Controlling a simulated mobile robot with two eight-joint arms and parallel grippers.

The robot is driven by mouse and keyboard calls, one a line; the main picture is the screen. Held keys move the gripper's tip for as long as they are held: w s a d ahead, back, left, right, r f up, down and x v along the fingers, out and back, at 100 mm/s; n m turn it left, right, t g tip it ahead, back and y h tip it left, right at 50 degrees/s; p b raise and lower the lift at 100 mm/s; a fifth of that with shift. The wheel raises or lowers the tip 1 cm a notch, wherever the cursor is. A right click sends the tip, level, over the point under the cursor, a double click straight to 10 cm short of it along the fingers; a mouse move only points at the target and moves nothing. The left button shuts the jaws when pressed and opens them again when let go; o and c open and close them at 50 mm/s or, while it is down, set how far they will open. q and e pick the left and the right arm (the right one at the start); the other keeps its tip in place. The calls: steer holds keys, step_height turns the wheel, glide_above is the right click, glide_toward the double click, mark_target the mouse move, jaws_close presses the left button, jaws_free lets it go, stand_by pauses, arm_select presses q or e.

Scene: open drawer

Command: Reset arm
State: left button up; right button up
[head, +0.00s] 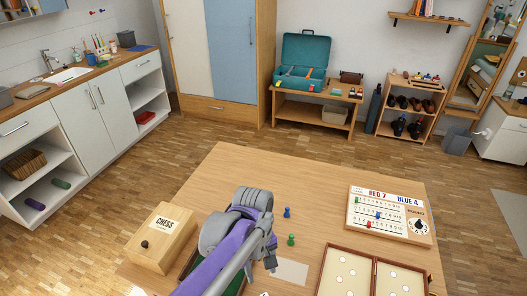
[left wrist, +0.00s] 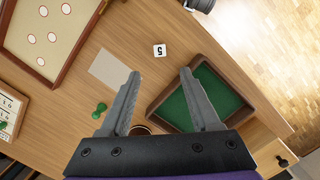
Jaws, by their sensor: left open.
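My left arm, purple and grey, reaches in over the wooden table (head: 222,172) in the head view. Its gripper (head: 270,258) is low over the table, partly hidden behind the wrist. In the left wrist view the gripper (left wrist: 160,76) has its two grey fingers spread wide with nothing between them. The fingers are above the table, between a green-lined tray (left wrist: 222,92) and a pale card (left wrist: 115,72). The right finger overlaps the tray in the picture; I cannot tell the height between them. My right gripper is not in view.
A white die (left wrist: 159,50) lies beyond the fingertips. A green pawn (head: 291,240) and blue pawn (head: 287,212) stand near the arm. A CHESS box (head: 170,228) is left, a scoreboard (head: 400,190) right, and a framed game board (head: 345,268) at the front. The table's far part is clear.

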arm_select(q)
steer(key=s+a+r+m+t+p, duration=0.2)
steer(key=s+a, duration=0.3)
steer(key=a, duration=0.3)
steer(key=s+a+r+m+t+p, duration=0.2)
steer(key=s+a+m+t+p, duration=0.1)
steer(key=a, duration=0.5)
steer(key=s+t+p, duration=0.1)
steer(key=s+t, duration=0.1)
steer(key=s, duration=0.1)
steer(key=shift+a+y, duration=0.35)
steer(key=shift+y, duration=0.05)
steer(key=shift+w, duration=0.1)
stand_by(1.0)
